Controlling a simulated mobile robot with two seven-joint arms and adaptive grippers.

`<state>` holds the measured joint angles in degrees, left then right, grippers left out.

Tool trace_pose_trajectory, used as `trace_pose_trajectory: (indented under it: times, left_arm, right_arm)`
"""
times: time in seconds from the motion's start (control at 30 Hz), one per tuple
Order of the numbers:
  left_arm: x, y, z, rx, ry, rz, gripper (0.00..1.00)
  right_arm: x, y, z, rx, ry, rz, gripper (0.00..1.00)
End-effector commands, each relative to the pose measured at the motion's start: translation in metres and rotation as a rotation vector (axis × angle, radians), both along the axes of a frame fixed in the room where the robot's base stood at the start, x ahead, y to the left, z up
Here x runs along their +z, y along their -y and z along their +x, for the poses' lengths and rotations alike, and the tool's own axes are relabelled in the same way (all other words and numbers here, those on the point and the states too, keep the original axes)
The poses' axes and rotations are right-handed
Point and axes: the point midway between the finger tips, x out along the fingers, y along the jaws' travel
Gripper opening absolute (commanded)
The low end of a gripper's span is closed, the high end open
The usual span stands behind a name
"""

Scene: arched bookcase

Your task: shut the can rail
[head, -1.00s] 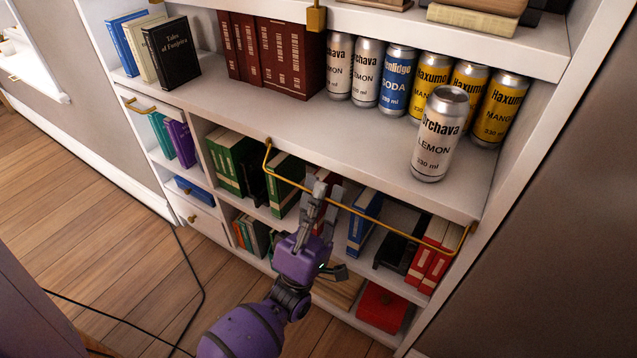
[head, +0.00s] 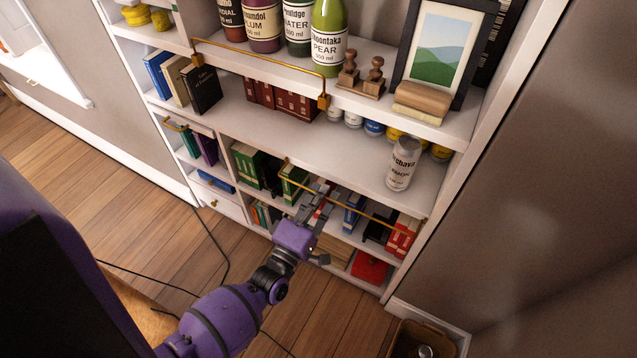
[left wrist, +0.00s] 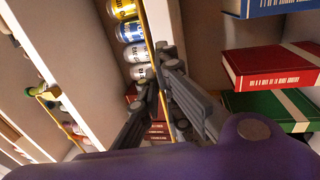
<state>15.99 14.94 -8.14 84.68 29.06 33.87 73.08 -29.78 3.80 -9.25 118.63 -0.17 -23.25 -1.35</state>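The can rail (head: 350,207) is a thin brass bar with bent ends. It hangs lowered below the front edge of the can shelf, in front of the books underneath; its brass bar also runs between my fingers in the left wrist view (left wrist: 151,40). My left gripper (head: 322,190) is at the bar, left of its middle. In the left wrist view, its grey fingertips (left wrist: 160,78) lie close on both sides of the bar and look shut on it. A silver lemon can (head: 403,163) stands near the shelf's front right. My right gripper is not in view.
Several cans (head: 374,128) stand at the back of the shelf, partly hidden by the shelf above. That upper shelf has its own raised brass rail (head: 260,66), bottles and a framed picture (head: 440,45). A bin (head: 420,340) stands on the floor at lower right.

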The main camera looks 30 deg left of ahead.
Motion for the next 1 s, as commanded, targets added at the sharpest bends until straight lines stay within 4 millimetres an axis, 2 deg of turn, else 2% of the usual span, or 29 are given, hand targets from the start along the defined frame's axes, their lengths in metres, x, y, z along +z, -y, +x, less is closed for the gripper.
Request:
trace_pose_trajectory:
  times: [0.03,0.17,0.37,0.5,0.6,0.73,1.0]
  left_arm:
    - [0.018,0.0,0.003,0.001,-0.033,0.0,0.0]
    - [0.027,0.0,0.005,0.002,-0.141,0.003,0.0]
    - [0.042,0.0,0.012,0.002,-0.31,0.007,0.0]
    - [0.05,0.001,0.017,0.003,-0.435,0.008,0.0]
    - [0.053,0.002,0.02,0.003,-0.529,0.008,0.0]
    - [0.052,0.004,0.022,0.002,-0.657,0.009,0.0]
    - [0.048,0.003,0.027,0.001,-0.928,0.025,0.0]
  right_arm:
    - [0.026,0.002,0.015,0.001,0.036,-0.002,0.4]
    - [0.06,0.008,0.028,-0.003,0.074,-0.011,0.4]
    - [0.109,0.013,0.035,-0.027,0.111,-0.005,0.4]
    - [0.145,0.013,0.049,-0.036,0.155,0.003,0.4]
    - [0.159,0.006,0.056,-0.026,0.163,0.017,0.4]
    - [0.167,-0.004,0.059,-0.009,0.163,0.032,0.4]
    - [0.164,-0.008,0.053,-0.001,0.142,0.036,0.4]
